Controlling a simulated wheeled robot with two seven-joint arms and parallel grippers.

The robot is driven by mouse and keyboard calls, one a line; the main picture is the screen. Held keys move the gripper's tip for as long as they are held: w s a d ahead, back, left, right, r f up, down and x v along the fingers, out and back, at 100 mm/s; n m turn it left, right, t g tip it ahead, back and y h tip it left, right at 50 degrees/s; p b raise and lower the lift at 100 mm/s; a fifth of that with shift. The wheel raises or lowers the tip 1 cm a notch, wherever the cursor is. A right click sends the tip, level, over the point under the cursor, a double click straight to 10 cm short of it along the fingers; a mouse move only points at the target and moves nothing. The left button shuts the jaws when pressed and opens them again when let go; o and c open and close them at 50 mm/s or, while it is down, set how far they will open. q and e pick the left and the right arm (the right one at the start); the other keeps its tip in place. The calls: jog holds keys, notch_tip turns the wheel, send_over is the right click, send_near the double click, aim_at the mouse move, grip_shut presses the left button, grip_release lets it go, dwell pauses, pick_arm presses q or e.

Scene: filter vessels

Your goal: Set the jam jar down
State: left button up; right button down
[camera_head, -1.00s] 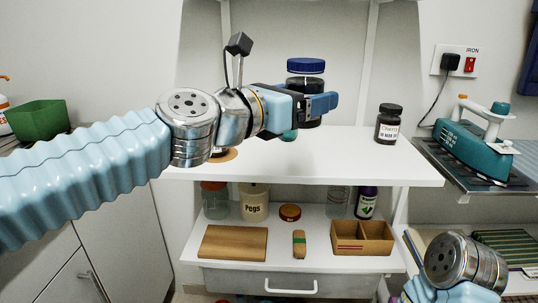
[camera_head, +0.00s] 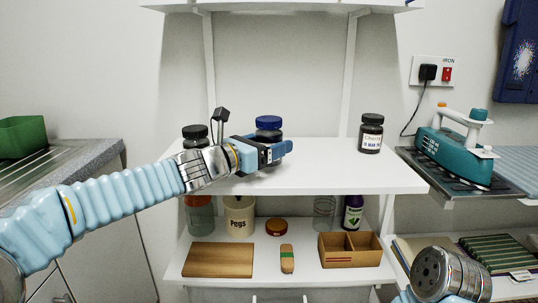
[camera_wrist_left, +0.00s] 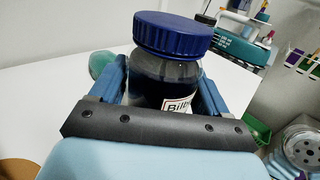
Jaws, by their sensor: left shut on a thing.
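The jam jar, with a blue lid and dark contents (camera_head: 269,124), is held upright in my left gripper (camera_head: 288,150) over the white upper shelf. In the left wrist view the jar (camera_wrist_left: 172,38) stands between the two blue fingers (camera_wrist_left: 165,88), and its white label reads "Bilb…", the rest hidden. The fingers are shut on its sides. Its base is hidden behind the gripper, so I cannot tell whether it touches the shelf. My right forearm shows at the lower right; its gripper is out of frame.
The upper shelf (camera_head: 330,172) has clear room right of the jar. A cherry jar (camera_head: 371,133) stands at its right, a dark-lidded jar (camera_head: 195,136) at its left behind my arm. A green round object (camera_wrist_left: 102,64) lies near the left finger. A teal iron (camera_head: 455,150) stands farther right.

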pick_arm(q)
jog(key=shift+f, duration=0.55)
jog(key=shift+s+f, duration=0.1)
jog(key=o, duration=1)
jog(key=shift+f, duration=0.15)
jog(key=shift+c, duration=0.2)
jog(key=o, duration=0.4)
jog(key=shift+o, duration=0.2)
jog(key=shift+r, duration=0.2)
jog(key=b+v, duration=0.1)
jog(key=v, duration=1)
jog(key=shift+s+a+r, duration=0.1)
jog(key=shift+s+a, duration=0.05)
jog(key=shift+a, duration=0.05)
jog(key=shift+s+a, duration=0.15)
jog(key=shift+s, duration=0.05)
